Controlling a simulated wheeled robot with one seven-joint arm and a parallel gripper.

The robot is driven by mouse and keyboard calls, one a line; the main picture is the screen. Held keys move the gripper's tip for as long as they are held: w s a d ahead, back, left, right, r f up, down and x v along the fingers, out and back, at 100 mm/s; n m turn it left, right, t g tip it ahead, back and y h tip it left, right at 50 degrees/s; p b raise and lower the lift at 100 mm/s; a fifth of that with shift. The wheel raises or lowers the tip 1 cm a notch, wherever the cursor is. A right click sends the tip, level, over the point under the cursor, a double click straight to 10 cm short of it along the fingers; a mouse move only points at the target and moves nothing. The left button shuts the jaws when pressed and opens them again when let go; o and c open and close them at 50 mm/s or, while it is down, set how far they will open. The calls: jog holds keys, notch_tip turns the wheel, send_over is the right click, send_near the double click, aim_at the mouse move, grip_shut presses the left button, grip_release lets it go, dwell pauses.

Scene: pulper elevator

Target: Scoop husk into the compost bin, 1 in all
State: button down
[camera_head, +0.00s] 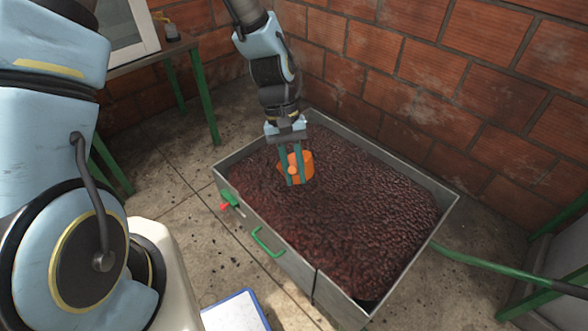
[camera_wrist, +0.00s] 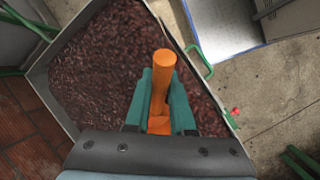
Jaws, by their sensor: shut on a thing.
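A grey metal bin (camera_head: 292,268) on the floor is filled with dark red-brown husk (camera_head: 365,205). My gripper (camera_head: 293,180) points down over the left back part of the bin. It is shut on an orange scoop (camera_head: 308,165), close above or touching the husk; I cannot tell which. In the wrist view the scoop's orange handle (camera_wrist: 164,72) stands between the teal fingers (camera_wrist: 160,105), and the husk (camera_wrist: 110,70) lies beneath it. The scoop's bowl is partly hidden by the fingers, and I cannot tell whether husk is in it. No separate container labelled as compost shows.
The bin's front wall has a green handle (camera_head: 266,243) and a red-tipped valve (camera_head: 226,204). Brick walls (camera_head: 440,70) stand close behind. A green-legged table (camera_head: 205,98) is at the back left. A white-and-blue panel (camera_head: 236,312) lies at the front. A green bar (camera_head: 505,268) runs at right.

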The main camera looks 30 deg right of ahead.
notch_tip(320, 180, down, 17)
jog(key=b, duration=1.3)
jog(key=shift+r, duration=0.15)
dwell(1.0)
jog(key=r+p, duration=0.1)
jog(key=p, duration=0.4)
jog(key=shift+s+f+p, duration=0.1)
jog(key=shift+f+p, duration=0.15)
jog(key=shift+p, duration=0.6)
